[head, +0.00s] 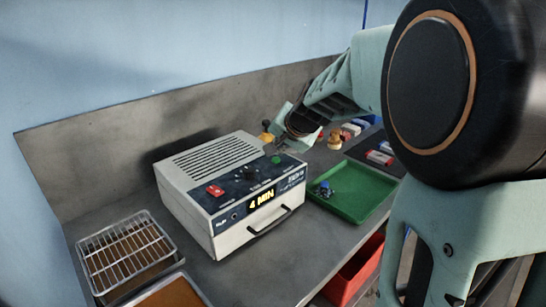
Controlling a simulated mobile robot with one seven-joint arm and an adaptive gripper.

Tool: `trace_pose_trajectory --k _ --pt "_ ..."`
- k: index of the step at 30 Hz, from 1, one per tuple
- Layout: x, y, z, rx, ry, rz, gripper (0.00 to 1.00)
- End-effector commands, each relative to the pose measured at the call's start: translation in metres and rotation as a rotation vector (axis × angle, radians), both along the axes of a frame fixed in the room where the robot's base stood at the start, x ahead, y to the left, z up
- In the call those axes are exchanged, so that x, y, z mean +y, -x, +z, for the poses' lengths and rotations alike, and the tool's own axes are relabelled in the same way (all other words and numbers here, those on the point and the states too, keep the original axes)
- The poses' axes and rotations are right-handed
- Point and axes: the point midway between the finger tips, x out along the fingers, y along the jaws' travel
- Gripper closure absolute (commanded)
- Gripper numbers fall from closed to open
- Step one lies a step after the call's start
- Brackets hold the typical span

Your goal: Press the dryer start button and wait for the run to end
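The dryer (205,190) is a pale box with a vented top, standing on the grey bench. Its sloped panel carries a red switch (215,190), a black knob (251,173) and a green button (276,160). The lit yellow display (262,199) reads "4 MIN". The front drawer with a dark handle (270,221) looks shut. My gripper (286,133) is at the dryer's back right, close to the green button in the picture. I cannot tell whether it touches anything.
A wire rack on a tray (125,257) stands left of the dryer. A green tray (358,191) with a small blue item (325,188) lies to the right. Several small coloured items stand behind it. A red bin (354,271) sits below the bench's front edge.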

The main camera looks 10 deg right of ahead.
Motion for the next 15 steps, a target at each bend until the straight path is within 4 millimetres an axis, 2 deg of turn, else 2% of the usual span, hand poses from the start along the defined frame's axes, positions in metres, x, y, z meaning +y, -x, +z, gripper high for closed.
trace_pose_trajectory --k 6,15 --pt "-0.0001 -0.0001 -0.0083 -0.001 0.0 -0.001 1.0" --pt "-0.0001 0.0 -0.0076 0.0 0.0 0.0 1.0"
